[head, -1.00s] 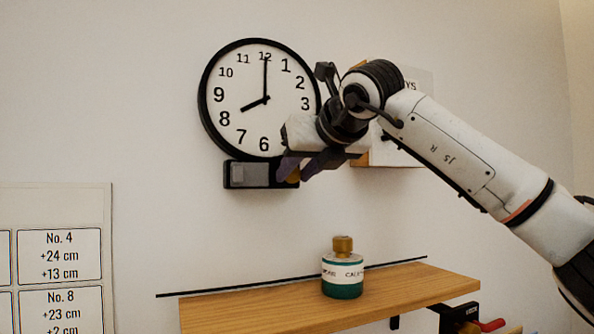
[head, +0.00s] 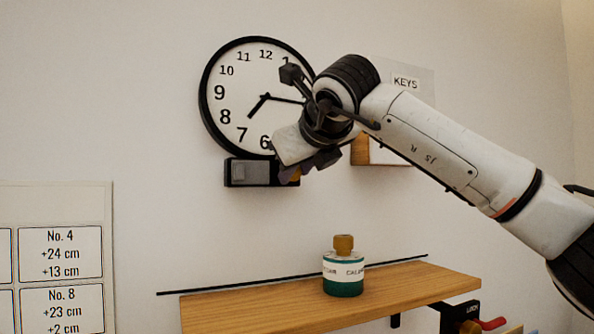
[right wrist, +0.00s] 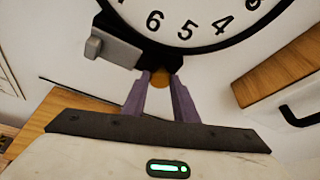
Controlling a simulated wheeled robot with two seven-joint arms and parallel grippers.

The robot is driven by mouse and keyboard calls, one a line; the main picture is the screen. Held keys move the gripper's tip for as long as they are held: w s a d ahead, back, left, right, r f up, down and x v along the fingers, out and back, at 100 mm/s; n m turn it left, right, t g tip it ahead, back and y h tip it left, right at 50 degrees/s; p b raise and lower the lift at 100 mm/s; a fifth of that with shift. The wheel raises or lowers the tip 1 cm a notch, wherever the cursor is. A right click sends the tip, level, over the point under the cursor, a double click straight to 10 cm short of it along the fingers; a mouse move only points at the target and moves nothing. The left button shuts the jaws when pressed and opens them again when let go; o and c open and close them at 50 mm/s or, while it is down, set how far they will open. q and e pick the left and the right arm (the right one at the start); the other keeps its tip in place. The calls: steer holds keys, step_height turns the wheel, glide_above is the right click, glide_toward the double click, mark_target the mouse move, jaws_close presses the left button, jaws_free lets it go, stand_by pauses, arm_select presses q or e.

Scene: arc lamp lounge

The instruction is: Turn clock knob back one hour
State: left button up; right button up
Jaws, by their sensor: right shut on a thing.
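The round wall clock (head: 236,110) has a black rim and white face. Its short hand points near 7 and its long hand points right, a little past 3; my right arm covers the numerals there. A black box (head: 262,173) with a grey block is fixed below the clock. The brass-coloured knob (right wrist: 160,77) is at this box's underside in the right wrist view. My right gripper (right wrist: 160,84) is shut on the knob, one purple finger on each side. In the head view the gripper (head: 294,173) is tilted and partly hides the knob. My left gripper is out of view.
A wooden shelf (head: 410,285) below holds a green-and-white bottle (head: 343,270) with a brown cap. A KEYS board (head: 405,84) is behind my right arm. A chart (head: 60,205) hangs at the left. The wall between chart and clock is bare.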

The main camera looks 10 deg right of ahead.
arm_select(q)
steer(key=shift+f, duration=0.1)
arm_select(e)
steer(key=shift+n, duration=0.4)
steer(key=shift+h, duration=0.3)
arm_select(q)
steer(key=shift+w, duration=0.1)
arm_select(e)
steer(key=o, duration=1)
arm_select(q)
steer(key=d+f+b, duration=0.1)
steer(key=b, duration=0.2)
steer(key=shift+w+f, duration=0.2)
arm_select(e)
steer(key=v, duration=1)
steer(key=shift+s, duration=0.25)
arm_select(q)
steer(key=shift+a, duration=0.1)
